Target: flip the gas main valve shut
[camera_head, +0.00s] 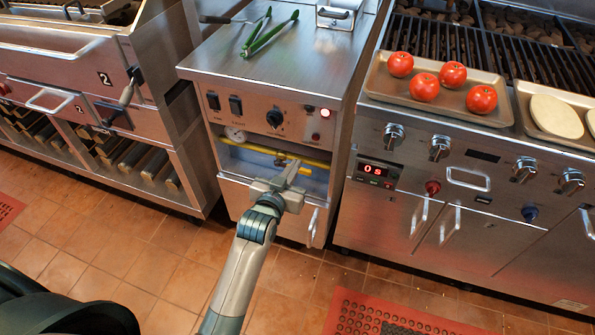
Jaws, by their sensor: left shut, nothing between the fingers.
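The yellow gas pipe (247,145) runs across the recess in the front of the middle cabinet, with a round gauge (236,135) at its left. A small valve fitting (280,159) sits on the pipe, partly hidden by my gripper; I cannot tell clearly how its handle is turned. My left gripper (291,170) is shut and empty. Its fingertips reach up in front of the pipe, just right of the fitting; I cannot tell whether they touch it. My right gripper is not in view.
The middle cabinet has switches and a knob (275,118) above the recess, and green tongs (270,36) on top. A grill with a tray of tomatoes (424,87) stands at right. Another metal unit (75,62) stands at left. A red mat (385,317) lies on the floor.

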